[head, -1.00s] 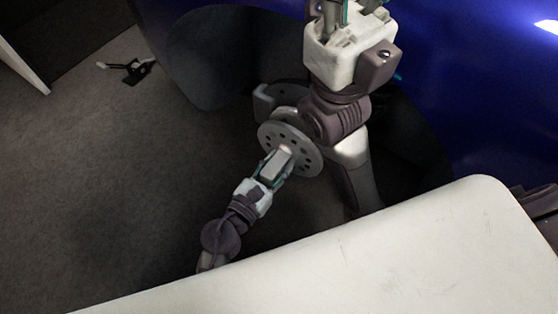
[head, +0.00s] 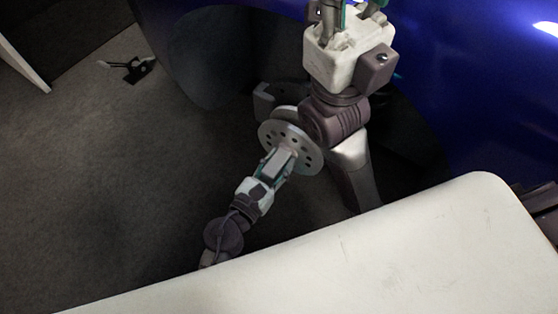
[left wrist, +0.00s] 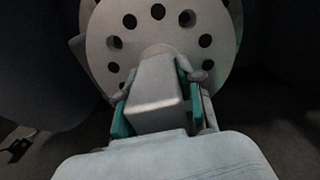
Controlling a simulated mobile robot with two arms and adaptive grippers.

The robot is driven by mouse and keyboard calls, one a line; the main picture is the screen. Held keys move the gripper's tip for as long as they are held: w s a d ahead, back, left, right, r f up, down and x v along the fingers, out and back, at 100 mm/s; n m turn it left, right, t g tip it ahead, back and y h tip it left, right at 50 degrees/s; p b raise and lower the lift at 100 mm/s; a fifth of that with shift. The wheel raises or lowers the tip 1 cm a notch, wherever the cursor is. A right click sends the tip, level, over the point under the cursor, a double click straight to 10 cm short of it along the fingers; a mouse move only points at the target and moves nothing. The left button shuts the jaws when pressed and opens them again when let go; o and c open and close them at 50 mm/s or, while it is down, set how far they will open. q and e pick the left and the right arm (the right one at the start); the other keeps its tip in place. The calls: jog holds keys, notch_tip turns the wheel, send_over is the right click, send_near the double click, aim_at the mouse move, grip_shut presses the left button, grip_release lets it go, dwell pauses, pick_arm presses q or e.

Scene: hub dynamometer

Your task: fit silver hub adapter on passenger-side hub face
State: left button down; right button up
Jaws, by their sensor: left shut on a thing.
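The silver hub adapter (head: 301,157) is a round metal disc with a ring of dark holes. It also shows in the left wrist view (left wrist: 160,32), filling the top middle. My left gripper (head: 284,160) is shut on a pale block at the disc's centre and holds it upright in front of the blue car. The hub face is not clearly visible; the disc and my right arm cover the area behind. I cannot tell whether the disc touches anything behind it. My right gripper (head: 346,14) points up at the top edge, its fingertips cut off.
The blue car body (head: 470,110) fills the upper right, with a dark wheel opening behind the adapter. A grey part (head: 264,101) shows behind the disc.

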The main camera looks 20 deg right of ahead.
aim_at(288, 152)
pick_arm(q)
jog(key=shift+r+x, duration=0.15)
jog(key=shift+x, duration=0.8)
jog(key=shift+r+x, duration=0.15)
jog(key=shift+x, duration=0.8)
jog(key=c, duration=0.7)
grip_release()
jog(key=shift+f, duration=0.1)
jog(key=shift+o, duration=0.2)
jog(key=shift+s+f, duration=0.1)
jog(key=shift+f, duration=0.15)
jog(key=shift+s+a, duration=0.25)
jog(key=shift+a, duration=0.05)
jog(key=v, duration=1.1)
jog(key=shift+a+r, duration=0.1)
jog(key=shift+r, duration=0.05)
